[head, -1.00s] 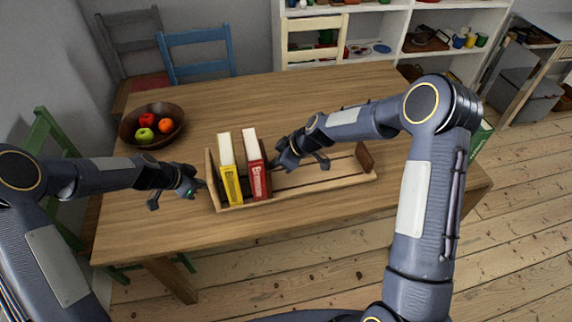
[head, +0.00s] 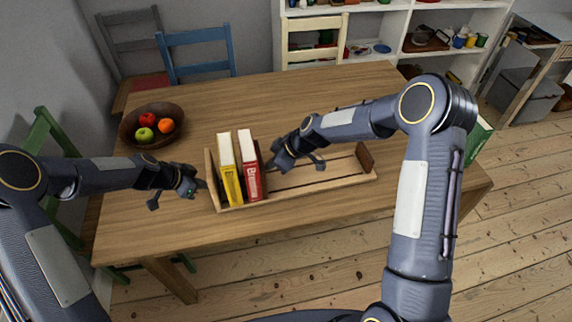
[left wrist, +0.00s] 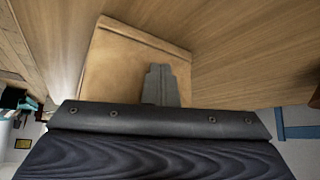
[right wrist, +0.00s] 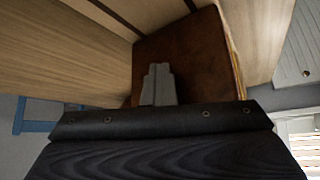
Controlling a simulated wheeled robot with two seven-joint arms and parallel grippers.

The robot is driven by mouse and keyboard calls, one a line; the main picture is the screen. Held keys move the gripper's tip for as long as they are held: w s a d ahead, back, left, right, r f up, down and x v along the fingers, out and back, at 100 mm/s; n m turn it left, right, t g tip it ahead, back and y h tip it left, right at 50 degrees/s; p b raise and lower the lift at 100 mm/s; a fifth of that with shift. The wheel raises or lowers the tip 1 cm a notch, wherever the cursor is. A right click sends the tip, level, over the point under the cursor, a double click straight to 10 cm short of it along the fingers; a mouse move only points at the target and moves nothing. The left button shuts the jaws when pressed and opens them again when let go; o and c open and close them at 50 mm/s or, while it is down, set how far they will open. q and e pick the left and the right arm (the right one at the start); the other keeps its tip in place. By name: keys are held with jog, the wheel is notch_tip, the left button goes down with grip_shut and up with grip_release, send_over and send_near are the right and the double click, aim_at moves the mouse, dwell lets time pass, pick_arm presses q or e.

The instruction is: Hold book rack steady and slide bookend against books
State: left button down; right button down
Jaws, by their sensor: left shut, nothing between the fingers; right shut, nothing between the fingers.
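The wooden book rack (head: 325,185) lies along the front of the table. A yellow book (head: 230,184) and a red book (head: 252,180) stand close together at its left end. A brown bookend shows as a thin strip beside the red book, largely hidden; its dark face fills the right wrist view (right wrist: 190,55). My right gripper (head: 270,164) is shut, its tips at that face. My left gripper (head: 204,184) is shut outside the rack's left end panel. The panel's tan face is straight ahead in the left wrist view (left wrist: 120,65); contact is hard to confirm.
A dark brown panel (head: 365,157) stands at the rack's right end, with empty slats between it and my right gripper. A fruit bowl (head: 140,135) stands at the table's left. Chairs stand around the table (head: 290,95), whose back middle is clear.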

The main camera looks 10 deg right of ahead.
pick_arm(q)
jog(key=shift+d, duration=0.1)
pick_arm(e)
jog(key=shift+s+a, duration=0.1)
jog(key=shift+a, duration=0.25)
jog(key=shift+a, duration=1.85)
jog(key=shift+a, duration=0.2)
jog(key=shift+a, duration=0.25)
pick_arm(q)
jog(key=shift+d, duration=0.1)
pick_arm(e)
jog(key=shift+s, duration=0.1)
